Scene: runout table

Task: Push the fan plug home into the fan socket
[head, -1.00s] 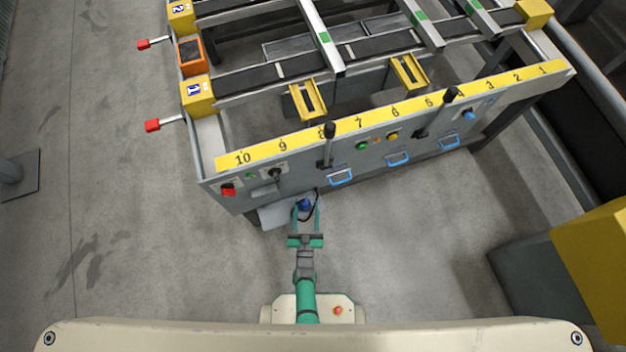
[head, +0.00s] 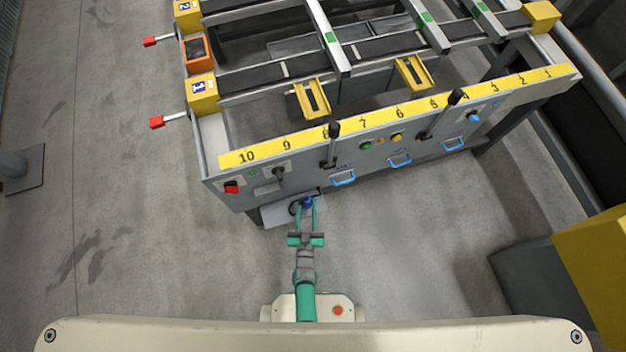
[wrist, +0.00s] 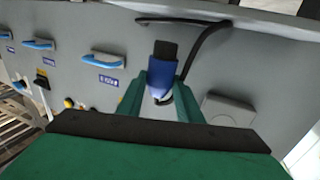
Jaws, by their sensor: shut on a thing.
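The fan plug is a blue block with a black end (wrist: 162,68), held in the wrist view with the black end pointing up in the picture, away from my gripper. The plug also shows in the head view (head: 307,202), in front of the panel's lower edge. My gripper (wrist: 159,84) is shut on the blue plug, a green finger on each side; in the head view it (head: 307,207) is low before the panel. A black cable (wrist: 203,45) loops behind the plug. I cannot surely identify the fan socket; a grey box (wrist: 228,108) sits beside the plug on the panel.
The grey panel (head: 375,160) carries blue handles (head: 342,178), a red switch (head: 231,187) and black levers (head: 333,145). A pale grey plate (head: 285,214) lies behind the plug at floor height. A yellow and grey block stands right.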

